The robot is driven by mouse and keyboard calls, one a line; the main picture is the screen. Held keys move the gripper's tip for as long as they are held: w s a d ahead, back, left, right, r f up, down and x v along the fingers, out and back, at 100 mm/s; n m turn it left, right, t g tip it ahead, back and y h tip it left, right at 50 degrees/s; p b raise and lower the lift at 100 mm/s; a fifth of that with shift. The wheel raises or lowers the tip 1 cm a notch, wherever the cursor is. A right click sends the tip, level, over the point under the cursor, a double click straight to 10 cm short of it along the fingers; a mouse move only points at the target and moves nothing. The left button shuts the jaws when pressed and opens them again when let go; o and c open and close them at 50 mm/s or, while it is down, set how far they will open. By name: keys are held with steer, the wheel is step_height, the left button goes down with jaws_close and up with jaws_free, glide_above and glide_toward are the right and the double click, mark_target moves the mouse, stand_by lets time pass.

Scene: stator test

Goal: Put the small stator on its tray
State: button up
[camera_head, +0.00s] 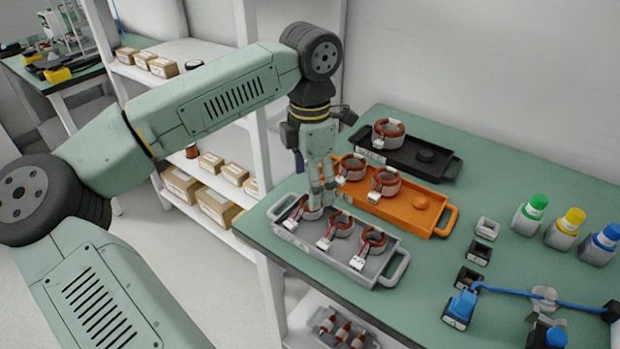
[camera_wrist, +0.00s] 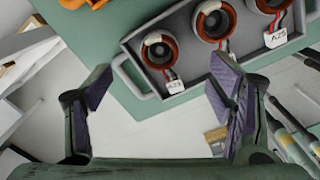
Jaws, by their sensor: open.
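The grey tray (camera_head: 330,255) holds three copper-wound stators: left (camera_head: 312,213), middle (camera_head: 341,224) and right (camera_head: 373,241). The left one is partly hidden by my gripper (camera_head: 323,198). The orange tray (camera_head: 400,211) holds two stators (camera_head: 351,167) (camera_head: 384,181). The black tray (camera_head: 430,170) holds one stator (camera_head: 388,132). The grey tray's stators look somewhat smaller than the others. In the wrist view, my gripper (camera_wrist: 157,92) is open and empty. The grey tray (camera_wrist: 185,76) lies beyond its fingers, with a stator labelled A21 (camera_wrist: 173,62) nearest the gap.
Green, yellow and blue-capped bottles (camera_head: 530,214) (camera_head: 565,229) (camera_head: 600,245) stand at the right. A blue tool (camera_head: 461,308) with a cable lies near the table's front. White shelves (camera_head: 210,140) with boxes stand at left.

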steer(key=shift+r, duration=0.1)
step_height(320, 180, up, 12)
stand_by(0.6)
stand_by(0.4)
